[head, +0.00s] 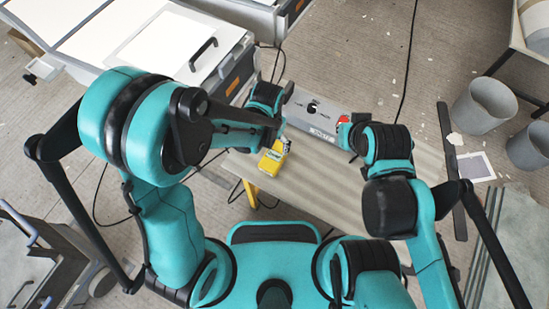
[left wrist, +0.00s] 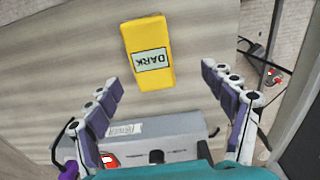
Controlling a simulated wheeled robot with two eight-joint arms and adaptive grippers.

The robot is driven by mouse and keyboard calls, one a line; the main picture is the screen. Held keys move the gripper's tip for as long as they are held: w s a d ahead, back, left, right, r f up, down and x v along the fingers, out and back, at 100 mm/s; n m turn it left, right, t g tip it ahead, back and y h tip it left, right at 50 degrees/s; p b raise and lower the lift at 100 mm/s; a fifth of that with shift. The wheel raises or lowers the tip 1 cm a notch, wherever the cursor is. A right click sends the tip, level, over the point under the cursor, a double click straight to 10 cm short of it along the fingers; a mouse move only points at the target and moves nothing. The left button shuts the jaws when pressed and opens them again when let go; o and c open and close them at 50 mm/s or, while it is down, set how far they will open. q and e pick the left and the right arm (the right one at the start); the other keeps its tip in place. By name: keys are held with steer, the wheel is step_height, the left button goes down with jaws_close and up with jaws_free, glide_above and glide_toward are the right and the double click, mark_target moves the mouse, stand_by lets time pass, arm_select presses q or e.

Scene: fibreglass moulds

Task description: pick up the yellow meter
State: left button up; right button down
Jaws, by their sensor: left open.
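The yellow meter (head: 273,160) lies on the table near its left edge in the head view. In the left wrist view the meter (left wrist: 147,52) shows a pale label or display with DARK written on it, upside down. My left gripper (left wrist: 160,77) is open, its two fingers spread wide apart. The meter appears beyond the fingertips, in line with the gap between them, and nothing is held. My right gripper (head: 347,132) is beside the right end of a grey box; its fingers are too small and hidden to read.
The grey box (head: 313,113) with a red part at its end lies on the table (head: 400,165), close behind the meter. Grey bins (head: 483,105) stand on the floor at right. A white-topped cabinet (head: 160,45) stands at upper left. Cables (left wrist: 255,55) hang beyond the table edge.

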mark_target(274, 155)
arm_select(q)
steer(key=f, duration=0.1)
steer(key=f+b, duration=0.1)
steer(key=f, duration=0.2)
steer(key=shift+s+d, duration=0.2)
steer(key=shift+d, duration=0.15)
steer(key=f+b, duration=0.2)
steer(key=f, duration=0.1)
steer(key=f+b, duration=0.1)
steer(key=f, duration=0.1)
steer(key=shift+s+d+f, duration=0.15)
steer(key=shift+d, duration=0.15)
steer(key=shift+c, duration=0.7)
steer(key=c, duration=1.2)
